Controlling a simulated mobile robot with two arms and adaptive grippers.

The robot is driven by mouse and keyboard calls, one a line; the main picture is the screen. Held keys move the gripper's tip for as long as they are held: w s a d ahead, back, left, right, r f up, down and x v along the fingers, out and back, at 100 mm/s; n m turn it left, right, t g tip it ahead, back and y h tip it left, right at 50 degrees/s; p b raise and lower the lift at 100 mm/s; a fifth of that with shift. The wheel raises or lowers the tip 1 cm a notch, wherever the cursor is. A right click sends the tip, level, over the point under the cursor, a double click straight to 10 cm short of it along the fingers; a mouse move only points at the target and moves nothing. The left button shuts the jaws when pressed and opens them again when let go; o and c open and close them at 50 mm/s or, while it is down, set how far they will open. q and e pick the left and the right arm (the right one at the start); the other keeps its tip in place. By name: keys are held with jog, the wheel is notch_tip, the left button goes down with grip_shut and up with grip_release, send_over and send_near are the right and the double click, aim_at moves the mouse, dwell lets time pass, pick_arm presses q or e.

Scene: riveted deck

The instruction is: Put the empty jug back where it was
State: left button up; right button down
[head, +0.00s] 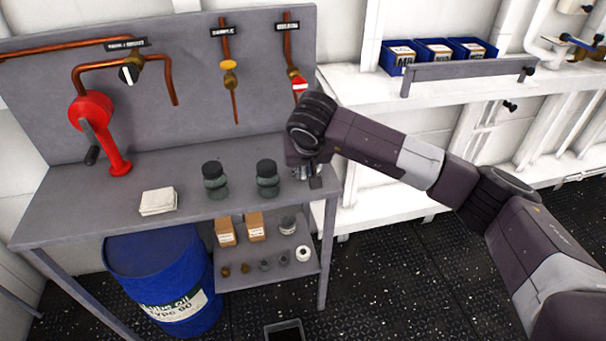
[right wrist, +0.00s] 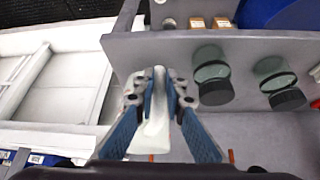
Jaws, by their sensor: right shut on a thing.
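My right gripper (head: 312,178) is low over the right end of the grey workbench (head: 120,205). In the right wrist view the gripper (right wrist: 158,88) has its blue-padded fingers closed around a pale, whitish thing (right wrist: 153,130), which I take to be the jug. Only part of it shows between the fingers. In the head view the hand and wrist hide it, so I cannot tell whether it touches the bench. My left gripper is out of view.
Two dark-lidded jars (head: 215,181) (head: 267,179) stand left of the gripper. A folded cloth (head: 158,201), red hand pump (head: 98,125) and copper pipes with valves (head: 229,75) are further left. Blue bins (head: 399,57) sit on the right ledge. A blue drum (head: 160,275) stands below.

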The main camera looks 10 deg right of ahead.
aim_at(303, 174)
jog(key=shift+w, duration=0.75)
notch_tip(303, 174, down, 4)
jog(key=shift+w+r+b, duration=0.1)
jog(key=shift+r+b, duration=0.15)
jog(key=shift+b, duration=0.6)
jog(key=c, duration=2)
grip_release()
jog(key=shift+f, duration=0.1)
jog(key=shift+r, duration=0.25)
jog(key=b+v, duration=0.1)
jog(key=v, duration=1.1)
jog(key=shift+d+f, duration=0.1)
